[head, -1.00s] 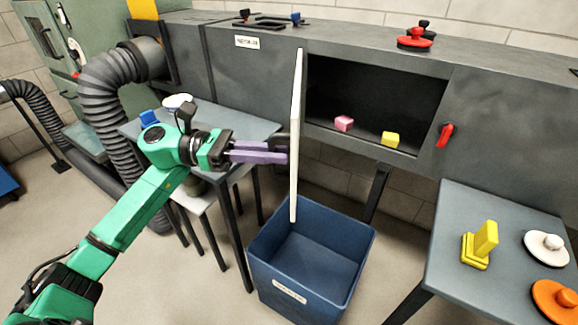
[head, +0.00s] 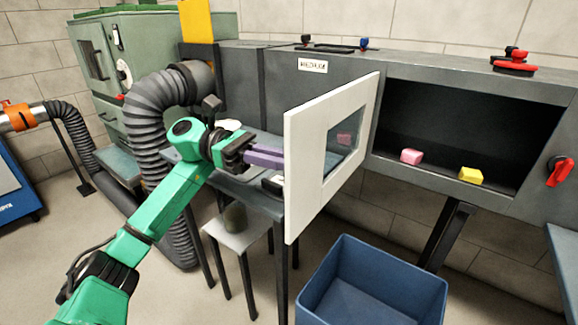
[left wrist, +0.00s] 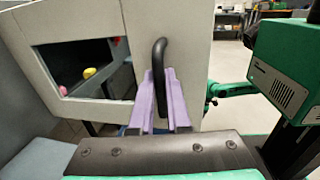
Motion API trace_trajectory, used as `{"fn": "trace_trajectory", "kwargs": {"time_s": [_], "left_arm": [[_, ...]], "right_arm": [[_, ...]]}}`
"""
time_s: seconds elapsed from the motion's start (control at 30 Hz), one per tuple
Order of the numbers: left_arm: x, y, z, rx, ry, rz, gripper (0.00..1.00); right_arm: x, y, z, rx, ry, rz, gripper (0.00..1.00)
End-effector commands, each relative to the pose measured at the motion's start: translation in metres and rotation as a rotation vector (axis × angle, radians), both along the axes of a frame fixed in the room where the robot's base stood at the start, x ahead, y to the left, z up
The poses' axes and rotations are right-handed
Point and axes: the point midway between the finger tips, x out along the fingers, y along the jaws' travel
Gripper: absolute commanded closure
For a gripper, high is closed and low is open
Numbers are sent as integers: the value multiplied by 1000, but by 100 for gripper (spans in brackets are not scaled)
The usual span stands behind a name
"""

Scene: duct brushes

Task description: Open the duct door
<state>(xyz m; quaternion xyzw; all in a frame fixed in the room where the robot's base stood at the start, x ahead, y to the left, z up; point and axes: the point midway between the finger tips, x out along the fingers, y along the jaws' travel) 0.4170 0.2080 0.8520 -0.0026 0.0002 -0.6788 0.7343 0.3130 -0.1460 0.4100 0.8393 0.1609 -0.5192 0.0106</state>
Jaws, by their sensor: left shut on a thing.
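The duct door (head: 300,160) is a white panel with a window, swung out from the dark opening (head: 450,135) of the grey duct. It also shows in the left wrist view (left wrist: 190,35). My left gripper (head: 282,162) has its purple fingers at the door's outer face. In the left wrist view my left gripper (left wrist: 160,80) is shut on the black door handle (left wrist: 160,58). In the head view the handle is hidden. My right gripper is not clearly seen in either view.
Inside the duct are a pink block (head: 411,157) and a yellow block (head: 470,175). A blue bin (head: 375,255) stands on the floor below. A ribbed hose (head: 150,120) and small table (head: 265,200) are near my left arm. A red knob (head: 560,171) is right of the opening.

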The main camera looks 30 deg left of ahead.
Motion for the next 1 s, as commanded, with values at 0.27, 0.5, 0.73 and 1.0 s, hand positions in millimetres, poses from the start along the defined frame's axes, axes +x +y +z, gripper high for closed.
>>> {"fn": "trace_trajectory", "kwargs": {"time_s": [0.27,0.5,0.73,1.0], "left_arm": [[0,0,0,2,0,2,100],[0,0,0,2,-1,2,73],[0,0,0,2,-1,1,73],[-1,22,-1,4,0,3,73]], "right_arm": [[1,2,-2,8,-12,1,15],[1,2,-2,8,-10,1,15],[1,2,-2,7,-11,0,15],[1,2,-2,7,-10,0,15]]}}
